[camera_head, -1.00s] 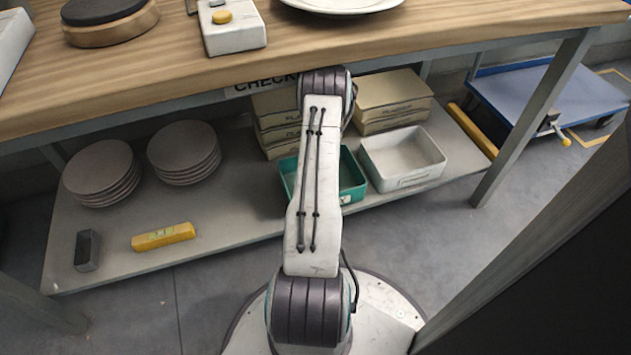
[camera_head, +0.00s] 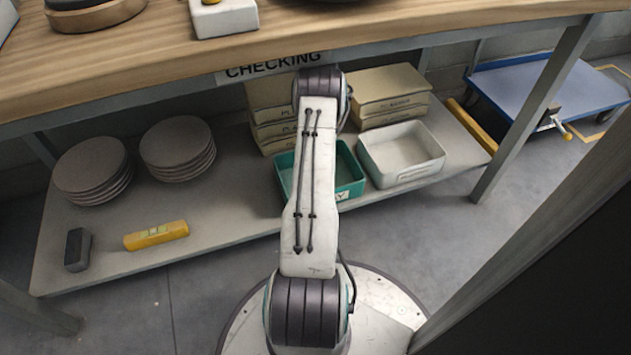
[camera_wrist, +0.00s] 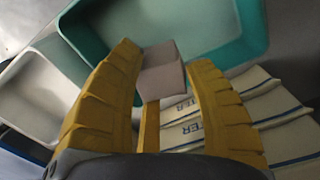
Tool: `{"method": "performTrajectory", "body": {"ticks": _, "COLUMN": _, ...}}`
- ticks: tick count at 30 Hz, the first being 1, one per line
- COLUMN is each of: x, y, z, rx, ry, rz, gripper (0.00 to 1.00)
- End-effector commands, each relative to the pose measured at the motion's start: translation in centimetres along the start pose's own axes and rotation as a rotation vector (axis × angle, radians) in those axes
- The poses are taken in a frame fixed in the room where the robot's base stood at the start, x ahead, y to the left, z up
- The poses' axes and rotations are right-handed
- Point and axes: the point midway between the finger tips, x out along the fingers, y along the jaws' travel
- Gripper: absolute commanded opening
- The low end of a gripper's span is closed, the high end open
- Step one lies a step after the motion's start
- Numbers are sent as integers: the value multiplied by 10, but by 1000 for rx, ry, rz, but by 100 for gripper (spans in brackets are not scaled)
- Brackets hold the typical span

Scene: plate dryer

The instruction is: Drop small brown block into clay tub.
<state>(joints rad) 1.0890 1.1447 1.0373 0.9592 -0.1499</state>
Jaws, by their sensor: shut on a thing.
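My gripper (camera_wrist: 160,78) has yellow fingers and is shut on a small brown block (camera_wrist: 163,75), which looks grey-brown in the wrist view. The block shows in front of a teal tub (camera_wrist: 240,45), near its lower edge; its height above the tub cannot be told. In the head view the teal tub (camera_head: 355,170) stands on the lower shelf, partly hidden by my arm. The end of a label on its front reads "Y". The head view hides my gripper and the block.
A white tub (camera_head: 435,155) stands right beside the teal one and shows in the wrist view (camera_wrist: 30,95). Stacked plaster packs (camera_head: 390,93) lie behind. Plate stacks (camera_head: 95,170), a yellow level (camera_head: 155,236) and a dark block (camera_head: 77,250) are left. The wooden tabletop (camera_head: 400,25) overhangs the shelf.

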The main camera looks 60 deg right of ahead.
Motion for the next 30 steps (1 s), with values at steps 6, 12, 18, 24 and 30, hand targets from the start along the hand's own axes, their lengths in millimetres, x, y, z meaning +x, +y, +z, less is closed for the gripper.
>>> {"method": "performTrajectory", "body": {"ticks": 6, "x": 11, "y": 0, "z": 0, "rx": 1, "ry": 1, "rz": 0, "gripper": 13}}
{"method": "performTrajectory", "body": {"ticks": 12, "x": 11, "y": 1, "z": 0, "rx": 1, "ry": 1, "rz": 0, "gripper": 13}}
{"method": "performTrajectory", "body": {"ticks": 18, "x": 11, "y": 0, "z": 0, "rx": 1, "ry": 0, "rz": 0, "gripper": 64}}
{"method": "performTrajectory", "body": {"ticks": 24, "x": 12, "y": 0, "z": 0, "rx": 1, "ry": 0, "rz": 0, "gripper": 76}}
{"method": "performTrajectory", "body": {"ticks": 30, "x": 11, "y": 0, "z": 0, "rx": 1, "ry": -1, "rz": 0, "gripper": 76}}
